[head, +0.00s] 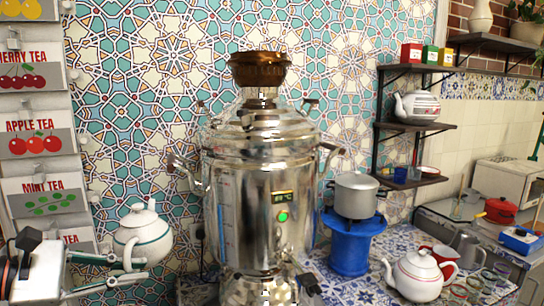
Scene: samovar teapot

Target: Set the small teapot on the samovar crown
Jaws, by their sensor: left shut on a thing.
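The small white teapot (141,238) with a green band is at the lower left, roughly upright, its spout to the right. My left gripper (130,269) reaches in from the left edge and is shut on the teapot at its lower side; the exact grip spot is hard to make out. The large silver samovar (262,190) stands in the middle, right of the teapot and apart from it. Its brown, copper-like crown (259,70) is on top, well above the teapot's height, with nothing on it. My right gripper is out of view.
A blue stand (351,246) with a grey pot (355,196) is right of the samovar. Another white teapot (416,277) is at the lower right, beside a red cup (444,261) and glasses. Shelves (418,126) hold a third teapot (416,107). Tea signs hang at left.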

